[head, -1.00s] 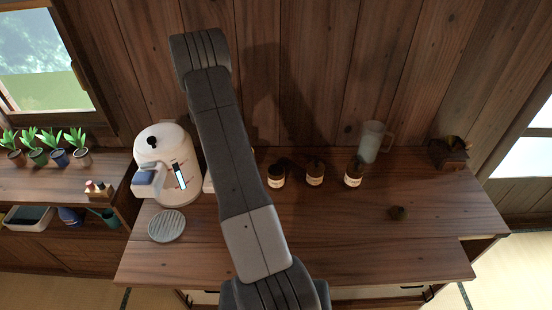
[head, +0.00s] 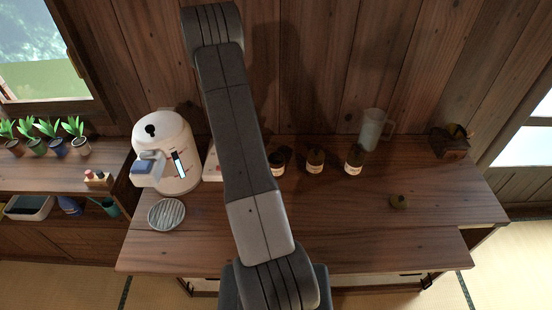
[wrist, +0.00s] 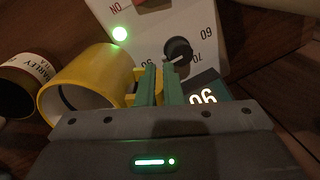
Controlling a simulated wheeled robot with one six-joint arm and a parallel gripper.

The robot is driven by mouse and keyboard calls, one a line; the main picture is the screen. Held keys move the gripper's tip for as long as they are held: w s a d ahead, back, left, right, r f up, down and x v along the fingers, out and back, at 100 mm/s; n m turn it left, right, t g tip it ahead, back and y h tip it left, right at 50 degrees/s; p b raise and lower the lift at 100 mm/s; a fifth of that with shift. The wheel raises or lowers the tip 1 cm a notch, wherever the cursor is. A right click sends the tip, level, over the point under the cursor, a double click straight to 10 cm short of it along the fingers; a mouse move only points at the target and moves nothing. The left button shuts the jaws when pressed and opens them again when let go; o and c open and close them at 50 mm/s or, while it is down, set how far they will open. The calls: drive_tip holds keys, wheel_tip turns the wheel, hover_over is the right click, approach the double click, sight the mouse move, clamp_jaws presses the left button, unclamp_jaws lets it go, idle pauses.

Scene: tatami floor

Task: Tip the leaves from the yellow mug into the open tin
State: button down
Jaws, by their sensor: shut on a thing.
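The yellow mug (wrist: 85,85) shows in the wrist view, lying tilted with its mouth toward the lower left. Its inside looks dark grey, and I cannot make out leaves. My gripper (wrist: 158,82) has its green fingers shut on the mug's handle. A dark round container with a cream "barley tea" label (wrist: 38,62) is left of the mug; its dark round end faces the view, and I cannot tell how much is inside. In the head view my arm hides the gripper and mug. Three dark labelled containers (head: 315,161) stand in a row on the counter.
A white panel with a dial and green light (wrist: 178,48) is close behind my fingers. A white dispenser (head: 165,150) and round grate (head: 166,214) stand left. A glass pitcher (head: 374,128), wooden box (head: 451,142) and small round lid-like piece (head: 398,202) are right. The front right counter is clear.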

drive_tip(key=shift+s+d+r+t+y, duration=0.15)
drive_tip(key=shift+d+t+y, duration=0.05)
drive_tip(key=shift+d+y, duration=0.25)
drive_tip(key=shift+s+d+r+t+y, duration=0.1)
drive_tip(key=shift+d+t+y, duration=0.1)
drive_tip(key=shift+d+y, duration=0.25)
drive_tip(key=shift+s+d+r+y, duration=0.2)
drive_tip(key=shift+d+r+y, duration=0.15)
drive_tip(key=shift+r+y, duration=0.15)
drive_tip(key=d+r+y, duration=0.1)
drive_tip(key=d+r+t+y+b, duration=0.1)
drive_tip(key=r, duration=0.1)
drive_tip(key=shift+s+d+r, duration=0.1)
drive_tip(key=shift+s+r, duration=0.05)
drive_tip(key=shift+s, duration=0.25)
drive_tip(key=shift+s+d+y+b, duration=0.15)
drive_tip(key=shift+y+b, duration=0.15)
drive_tip(key=shift+b, duration=0.2)
drive_tip(key=shift+d+r+t+y+b, duration=0.2)
drive_tip(key=shift+r+t+y+b, duration=0.1)
drive_tip(key=shift+r+y+b, duration=0.4)
drive_tip(key=shift+s+d+t+y+b, duration=0.2)
drive_tip(key=shift+d+t+y+b, duration=0.2)
drive_tip(key=shift+y+b, duration=0.5)
drive_tip(key=shift+s+d+r+t+y+b, duration=0.15)
drive_tip(key=shift+d+r+t+y+b, duration=0.15)
drive_tip(key=shift+d+r+y+b, duration=0.25)
drive_tip(key=shift+s+d+r+y+b, duration=0.2)
drive_tip(key=shift+d+r+y+b, duration=0.4)
drive_tip(key=shift+b, duration=1.55)
